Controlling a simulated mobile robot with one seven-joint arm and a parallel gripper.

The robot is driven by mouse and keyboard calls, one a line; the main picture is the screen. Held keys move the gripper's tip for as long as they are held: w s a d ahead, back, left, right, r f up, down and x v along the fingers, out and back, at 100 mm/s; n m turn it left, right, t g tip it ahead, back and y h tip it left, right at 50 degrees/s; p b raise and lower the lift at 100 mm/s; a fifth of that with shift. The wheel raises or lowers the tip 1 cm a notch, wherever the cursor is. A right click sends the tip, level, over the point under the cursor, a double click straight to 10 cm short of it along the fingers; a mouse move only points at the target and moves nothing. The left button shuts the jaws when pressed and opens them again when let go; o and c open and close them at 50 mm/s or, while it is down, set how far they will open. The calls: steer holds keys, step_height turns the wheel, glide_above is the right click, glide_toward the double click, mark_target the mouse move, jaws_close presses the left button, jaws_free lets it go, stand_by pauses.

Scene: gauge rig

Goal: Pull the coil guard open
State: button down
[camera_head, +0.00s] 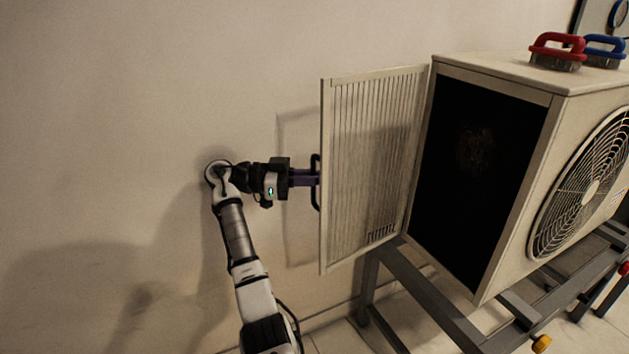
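The coil guard (372,165) is a pale slatted panel. It stands swung out to the left from the edge of the outdoor unit (500,75), and the unit's dark opening (478,170) is uncovered. A dark bar handle (315,192) shows at the guard's left edge, partly behind my gripper. My gripper (312,178) reaches in from the left with its fingers at the handle. The fingertips are small and partly hidden, so I cannot tell whether they are closed on it.
The unit rests on a grey metal frame (440,308). A red-handled (557,50) and a blue-handled (604,48) item sit on top of it. A plain wall (130,80) stands close behind my arm and the guard.

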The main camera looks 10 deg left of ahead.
steer(key=shift+a, duration=0.1)
stand_by(0.4)
steer(key=c, duration=1.6)
jaws_free()
steer(key=shift+c, duration=0.2)
